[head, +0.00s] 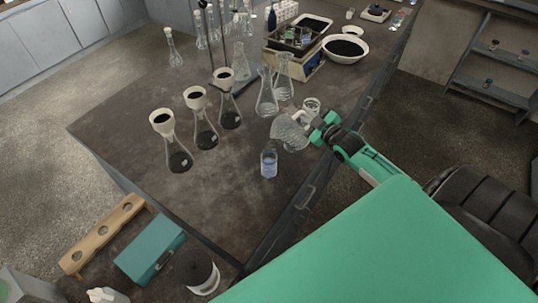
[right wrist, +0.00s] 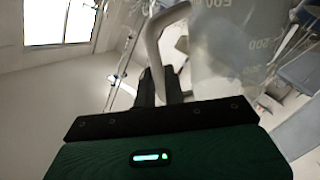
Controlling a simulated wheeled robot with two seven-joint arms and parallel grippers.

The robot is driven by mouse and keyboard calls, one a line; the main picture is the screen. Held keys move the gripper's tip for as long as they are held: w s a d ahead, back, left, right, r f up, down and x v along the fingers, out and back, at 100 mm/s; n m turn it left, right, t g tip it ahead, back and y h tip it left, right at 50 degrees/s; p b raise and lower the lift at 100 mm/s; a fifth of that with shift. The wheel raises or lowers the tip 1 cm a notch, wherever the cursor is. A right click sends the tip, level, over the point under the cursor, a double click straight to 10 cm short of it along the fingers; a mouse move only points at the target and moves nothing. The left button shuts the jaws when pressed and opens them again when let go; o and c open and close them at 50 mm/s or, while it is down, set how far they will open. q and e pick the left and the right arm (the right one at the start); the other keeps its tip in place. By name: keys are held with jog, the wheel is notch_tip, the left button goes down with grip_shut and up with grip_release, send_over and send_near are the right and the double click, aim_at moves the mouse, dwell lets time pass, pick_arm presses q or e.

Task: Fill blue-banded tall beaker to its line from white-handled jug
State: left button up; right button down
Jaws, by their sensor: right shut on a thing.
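The white-handled jug (head: 290,134) is clear and hangs tilted in the air over the bench. My right gripper (head: 317,122) is shut on its white handle. In the right wrist view the handle (right wrist: 154,42) runs up from between my fingers (right wrist: 160,92), and the clear jug wall (right wrist: 228,38) shows printed marks. The blue-banded tall beaker (head: 268,164) stands upright on the bench, below and left of the jug in the head view. Its lower part looks blue; its line and liquid level are too small to tell. No stream shows between them. My left gripper is out of view.
Conical flasks with white funnels (head: 196,98) stand left on the dark bench (head: 120,130). Clear flasks (head: 266,95) stand behind the jug, and a small glass vessel (head: 311,104) beside it. White bowls (head: 345,58) are farther back. The bench around the beaker is clear.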

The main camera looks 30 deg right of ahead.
jog(key=shift+a+r+n, duration=0.2)
jog(key=shift+a+n, duration=0.1)
jog(key=shift+n, duration=0.1)
dwell(2.2)
jog(key=d+m, duration=0.1)
jog(key=d+f+m+b, duration=0.1)
jog(key=d, duration=0.1)
jog(key=shift+s, duration=0.15)
jog(key=shift+d+r+m, duration=0.25)
jog(key=shift+d+m, duration=0.1)
jog(key=shift+m, duration=0.25)
jog(key=shift+d+m, duration=0.3)
jog(key=d+f+m+b, duration=0.1)
jog(key=m+b, duration=0.1)
jog(key=d+f+m+t+b, duration=0.1)
jog(key=d+f+m, duration=0.1)
jog(key=shift+s+f+y+b, duration=0.15)
jog(key=shift+s+y+b, duration=0.05)
jog(key=shift+y+b, duration=0.2)
